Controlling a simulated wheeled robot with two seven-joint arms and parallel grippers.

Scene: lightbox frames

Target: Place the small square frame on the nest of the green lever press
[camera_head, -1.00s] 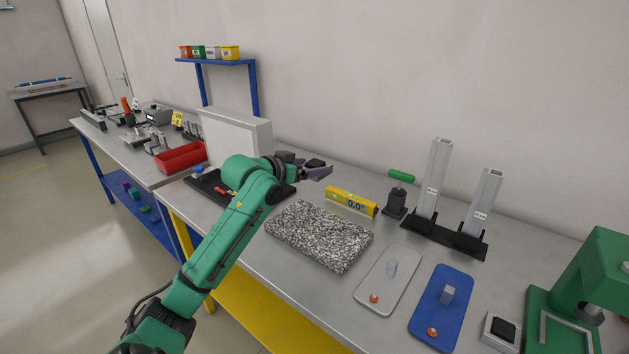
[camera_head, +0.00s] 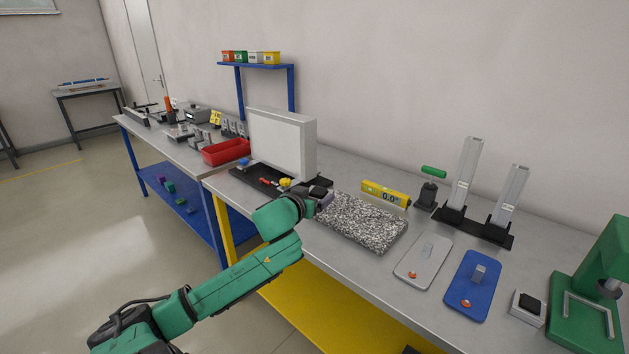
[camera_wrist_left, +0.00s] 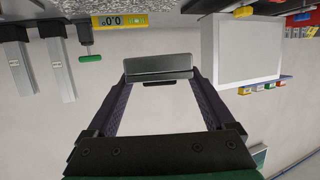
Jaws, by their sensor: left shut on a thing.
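My left gripper (camera_head: 324,197) is shut on a flat grey piece, seen edge-on between the fingertips in the left wrist view (camera_wrist_left: 158,68). It looks like the small square frame (camera_wrist_left: 158,74), but its opening does not show. The gripper is at the left end of the speckled granite block, seemingly above the bench; the exact height is unclear. The green lever press (camera_head: 612,265) stands at the far right, partly cut off by the picture edge. A silver angled bracket, seemingly part of its nest (camera_head: 590,312), lies on its base. My right gripper is not in view.
Between gripper and press lie the granite block (camera_head: 362,222), a light tray (camera_head: 423,262), a blue tray (camera_head: 470,287) and a small white block with a black top (camera_head: 528,307). A yellow level (camera_head: 385,194) and two upright profiles (camera_head: 466,175) stand behind. A white panel (camera_head: 283,142) stands left.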

